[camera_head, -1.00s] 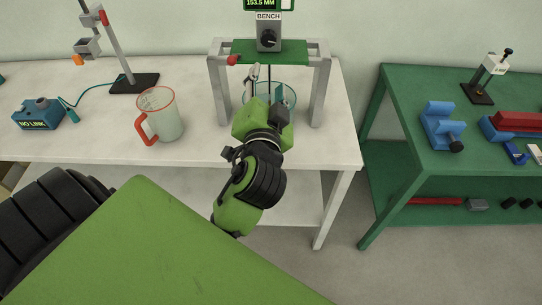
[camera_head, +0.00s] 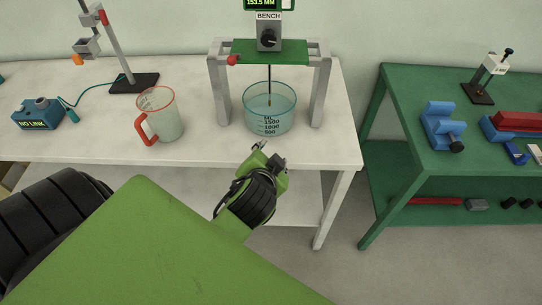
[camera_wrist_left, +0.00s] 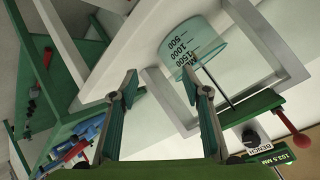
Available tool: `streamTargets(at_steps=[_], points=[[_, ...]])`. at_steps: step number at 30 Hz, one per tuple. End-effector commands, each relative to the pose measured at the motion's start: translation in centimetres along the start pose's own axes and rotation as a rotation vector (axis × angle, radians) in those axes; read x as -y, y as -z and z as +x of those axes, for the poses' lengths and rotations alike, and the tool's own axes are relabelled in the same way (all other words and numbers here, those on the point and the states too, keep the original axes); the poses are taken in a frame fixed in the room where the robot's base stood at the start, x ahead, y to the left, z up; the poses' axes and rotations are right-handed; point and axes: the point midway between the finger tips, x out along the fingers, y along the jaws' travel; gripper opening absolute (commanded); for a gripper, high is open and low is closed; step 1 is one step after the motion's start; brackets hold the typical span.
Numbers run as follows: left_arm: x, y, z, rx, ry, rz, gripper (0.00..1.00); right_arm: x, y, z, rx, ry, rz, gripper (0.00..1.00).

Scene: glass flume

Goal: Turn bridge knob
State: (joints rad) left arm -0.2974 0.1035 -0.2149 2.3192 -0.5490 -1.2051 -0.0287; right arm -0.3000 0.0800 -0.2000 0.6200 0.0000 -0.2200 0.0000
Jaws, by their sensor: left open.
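A grey-legged bridge with a green crossbar (camera_head: 290,46) stands on the white bench. A red knob (camera_head: 232,60) is at the bar's left end, and a black dial (camera_head: 268,39) is on the BENCH box above it. In the left wrist view the red knob (camera_wrist_left: 298,138) and the black dial (camera_wrist_left: 249,136) show at lower right. I cannot tell which is the bridge knob. My left gripper (camera_head: 268,153) is open and empty at the bench's front edge, in front of the beaker and apart from both knobs. Its spread fingers show in the left wrist view (camera_wrist_left: 160,85).
A beaker of liquid (camera_head: 270,118) stands under the bridge with a thin rod in it. A red-rimmed jug (camera_head: 165,122) stands to the left, near a clamp stand (camera_head: 125,60) and a blue NO LINK box (camera_head: 38,113). A green table (camera_head: 400,95) is right.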

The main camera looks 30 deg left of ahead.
Motion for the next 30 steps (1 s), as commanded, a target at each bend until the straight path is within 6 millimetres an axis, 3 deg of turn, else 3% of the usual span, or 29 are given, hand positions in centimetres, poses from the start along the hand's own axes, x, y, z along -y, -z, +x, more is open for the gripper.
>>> streamTargets(at_steps=[9, 30], points=[[-2.4, -2.8, 0.6, 0.065, -0.074, -0.009, 0.43, 0.0, 0.0, 0.0, 0.0, 0.0, 0.0, 0.43], [-2.6, -3.1, 0.6, 0.071, -0.081, -0.01, 0.43, 0.0, 0.0, 0.0, 0.0, 0.0, 0.0, 0.43]])
